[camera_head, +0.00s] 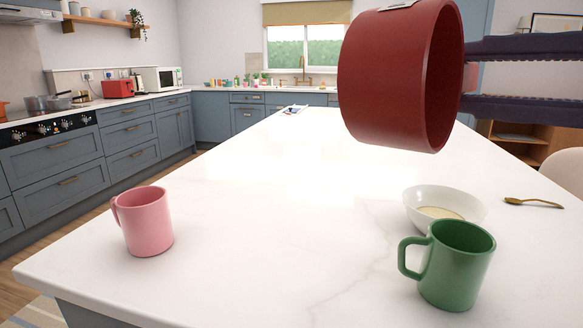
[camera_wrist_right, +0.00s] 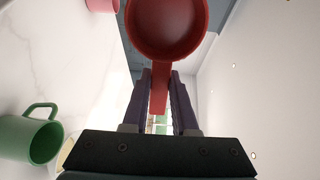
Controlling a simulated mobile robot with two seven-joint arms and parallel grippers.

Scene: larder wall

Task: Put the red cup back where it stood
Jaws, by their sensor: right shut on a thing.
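The red cup (camera_head: 392,80) is large and close in the head view, held in the air above the white island at the upper right. It is tipped on its side, its open end facing right and toward me. My right gripper (camera_head: 470,78) comes in from the right edge. In the right wrist view the red cup (camera_wrist_right: 167,25) shows its round opening, and my right gripper (camera_wrist_right: 160,92) is shut on its handle (camera_wrist_right: 159,90). My left gripper is not in view.
On the white island (camera_head: 240,190) stand a pink mug (camera_head: 146,222) at the left, a green mug (camera_head: 455,268) at the front right and a white bowl (camera_head: 420,207) behind it. A spoon (camera_head: 535,203) lies at the right. The middle is clear.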

